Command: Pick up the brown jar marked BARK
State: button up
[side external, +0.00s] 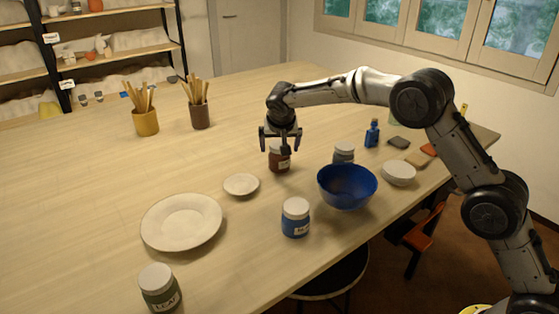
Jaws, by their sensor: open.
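A brown jar (279,162) with a pale lid stands upright on the wooden table, near the middle of the side external view. Its label is partly visible but too small to read. My gripper (280,148) is open and points down at the jar's top. Its fingers show around or in front of the lid and hide part of it. I cannot tell whether they touch the jar.
A small white dish (241,185) lies left of the brown jar. A blue bowl (347,187), a grey-lidded jar (343,154) and a blue jar (295,218) stand to the right and front. A large plate (181,222) and green LEAF jar (160,289) are front left.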

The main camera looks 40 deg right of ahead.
jog(key=shift+w+d+f, duration=0.25)
jog(key=shift+w+f, duration=0.05)
jog(key=shift+f, duration=0.25)
jog(key=shift+r, duration=0.1)
jog(key=c, duration=1.6)
